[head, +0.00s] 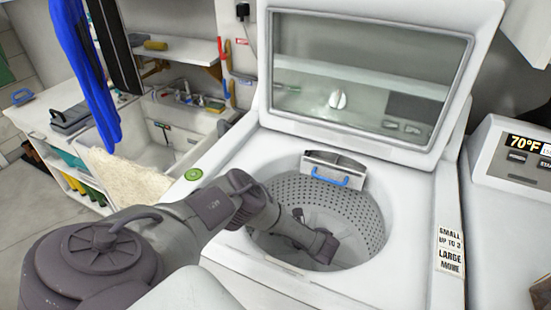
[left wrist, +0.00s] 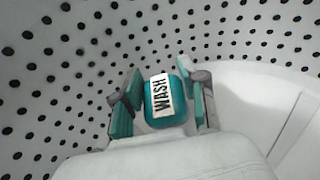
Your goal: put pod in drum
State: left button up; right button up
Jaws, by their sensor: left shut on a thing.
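The pod (left wrist: 164,100) is a small teal block with a white label reading "WASH", seen in the left wrist view. My left gripper (left wrist: 160,75) is shut on it, with teal-padded fingers on both sides. In the head view my left arm reaches down through the washer's round opening into the drum (head: 363,208), a tub with perforated walls. The gripper's fingers and the pod are hidden there. The drum's white dotted wall also fills much of the left wrist view (left wrist: 60,70). My right gripper is not in view.
The washer's glass lid (head: 365,75) stands open behind the drum. A small drawer with a blue handle (head: 330,176) sits at the opening's back rim. A control panel (head: 510,155) is at right. A sink (head: 165,150) and a cluttered counter are at left.

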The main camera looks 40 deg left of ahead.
pick_arm(q)
jog(key=shift+f, duration=0.7)
jog(key=shift+f+b, duration=0.5)
jog(key=shift+f, duration=0.1)
jog(key=o, duration=0.9)
jog(key=shift+o, duration=0.2)
jog(key=shift+r, duration=0.1)
